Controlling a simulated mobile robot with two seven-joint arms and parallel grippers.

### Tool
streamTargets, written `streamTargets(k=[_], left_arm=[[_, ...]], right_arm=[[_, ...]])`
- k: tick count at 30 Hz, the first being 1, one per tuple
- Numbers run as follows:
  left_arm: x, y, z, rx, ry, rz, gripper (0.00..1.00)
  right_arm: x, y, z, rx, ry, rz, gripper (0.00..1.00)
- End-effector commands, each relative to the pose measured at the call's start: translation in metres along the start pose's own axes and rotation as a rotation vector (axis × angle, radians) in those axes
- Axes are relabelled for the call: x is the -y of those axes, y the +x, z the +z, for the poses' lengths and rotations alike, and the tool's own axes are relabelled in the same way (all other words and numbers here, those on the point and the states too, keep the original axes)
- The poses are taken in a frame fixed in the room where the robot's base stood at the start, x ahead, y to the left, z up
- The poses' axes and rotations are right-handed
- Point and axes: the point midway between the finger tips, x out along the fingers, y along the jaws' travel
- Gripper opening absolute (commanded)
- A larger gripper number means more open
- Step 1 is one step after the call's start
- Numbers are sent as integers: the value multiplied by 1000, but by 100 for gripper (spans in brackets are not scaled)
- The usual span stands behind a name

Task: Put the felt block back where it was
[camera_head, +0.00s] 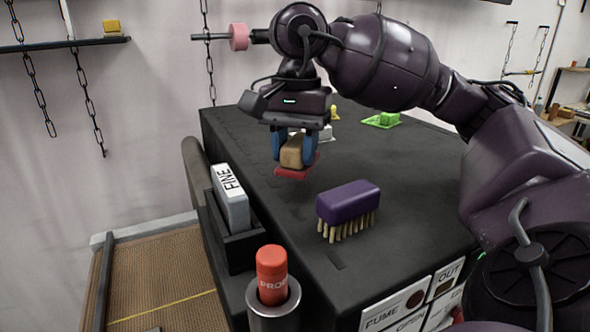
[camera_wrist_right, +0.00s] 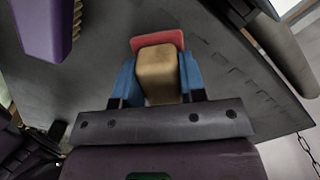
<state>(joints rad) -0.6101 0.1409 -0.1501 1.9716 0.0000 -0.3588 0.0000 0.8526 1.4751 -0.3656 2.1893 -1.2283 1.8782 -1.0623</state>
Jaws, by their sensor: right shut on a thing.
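The felt block (camera_head: 292,152) is a tan block with a wider red plate at its lower end, which looks like part of it. My right gripper (camera_head: 293,150) is shut on the tan part, with one blue finger on each side. It holds the block over the left part of the dark bench top (camera_head: 395,180); whether the red plate touches the surface I cannot tell. In the right wrist view the tan block (camera_wrist_right: 158,72) sits between the blue fingers, with the red plate beyond it. My left gripper is not in view.
A purple brush (camera_head: 348,202) stands on its bristles at the front right of the block. A grey block marked FINE (camera_head: 230,197) sits in a dark holder on the bench's left side, near a red cylinder (camera_head: 271,274) in a metal cup. A green piece (camera_head: 382,119) lies behind.

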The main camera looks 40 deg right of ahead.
Motion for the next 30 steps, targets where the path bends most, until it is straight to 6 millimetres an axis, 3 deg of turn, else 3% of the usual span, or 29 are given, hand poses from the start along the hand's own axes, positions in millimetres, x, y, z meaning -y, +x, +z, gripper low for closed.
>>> streamTargets(k=[11, 23, 24, 28, 30], left_arm=[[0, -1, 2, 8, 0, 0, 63], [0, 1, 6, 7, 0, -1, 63], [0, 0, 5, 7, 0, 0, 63], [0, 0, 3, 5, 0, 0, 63], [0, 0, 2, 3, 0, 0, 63]], right_arm=[[-1, 37, -2, 1, -1, 3, 0], [0, 42, -2, 0, -1, 0, 0], [0, 41, -2, 0, -1, 0, 44], [0, 41, -2, 0, -1, 0, 63], [0, 41, -2, 0, -1, 0, 63]])
